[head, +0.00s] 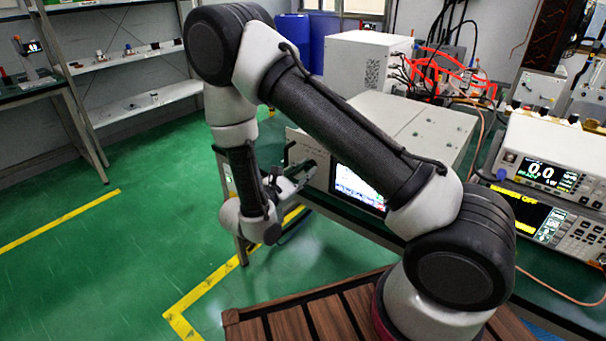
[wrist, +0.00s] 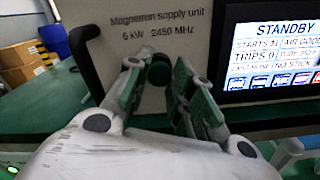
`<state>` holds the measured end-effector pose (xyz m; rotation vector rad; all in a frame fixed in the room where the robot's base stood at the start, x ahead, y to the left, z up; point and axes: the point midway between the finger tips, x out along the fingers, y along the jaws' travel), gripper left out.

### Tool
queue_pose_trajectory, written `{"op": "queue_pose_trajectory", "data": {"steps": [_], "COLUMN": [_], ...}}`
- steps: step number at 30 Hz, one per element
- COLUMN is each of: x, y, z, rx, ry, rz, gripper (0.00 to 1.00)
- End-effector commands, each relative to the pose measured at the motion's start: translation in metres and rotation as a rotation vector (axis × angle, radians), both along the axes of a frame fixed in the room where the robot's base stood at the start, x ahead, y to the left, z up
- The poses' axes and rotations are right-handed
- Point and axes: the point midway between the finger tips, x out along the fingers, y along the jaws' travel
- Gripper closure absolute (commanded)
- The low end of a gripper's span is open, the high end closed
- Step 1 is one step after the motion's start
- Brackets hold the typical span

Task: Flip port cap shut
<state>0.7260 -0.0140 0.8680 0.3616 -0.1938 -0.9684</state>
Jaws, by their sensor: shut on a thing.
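The magnetron supply unit's pale front panel (wrist: 160,25) fills the middle of the wrist view. A small dark round piece (wrist: 159,71), which looks like the port cap, is at the panel's lower part. My gripper (wrist: 160,82) reaches up to it, with one finger on each side, closed on it. Whether the cap is seated over its port is hidden by the fingers. In the head view my gripper (head: 302,172) is at the left front of the unit (head: 402,122), and the cap cannot be made out there.
The unit's lit screen (wrist: 270,50) reads STANDBY, right of my gripper. A black handle (wrist: 84,62) stands out on the left. Bench instruments (head: 550,175) with cables are at the right. Shelves (head: 130,65) stand at the back left. The green floor (head: 130,255) is clear.

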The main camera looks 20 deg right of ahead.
Motion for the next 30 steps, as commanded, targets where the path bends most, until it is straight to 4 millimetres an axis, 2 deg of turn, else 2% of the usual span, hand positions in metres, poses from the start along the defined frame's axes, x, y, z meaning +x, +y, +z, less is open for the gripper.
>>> {"op": "queue_pose_trajectory", "data": {"steps": [8, 23, 24, 27, 30], "x": [0.0001, 0.0003, 0.0002, 0.0003, 0.0003], "y": [0.0006, 0.0007, 0.0006, 0.0005, 0.0004], "z": [0.0018, 0.0022, 0.0022, 0.0024, 0.0026], "rx": [-0.044, -0.052, -0.052, -0.052, -0.053], "ry": [0.071, 0.082, 0.082, 0.082, 0.080], "rz": [0.001, 0.001, 0.001, 0.001, 0.000], "gripper": [1.00, 1.00, 0.69, 0.55, 0.55]}}
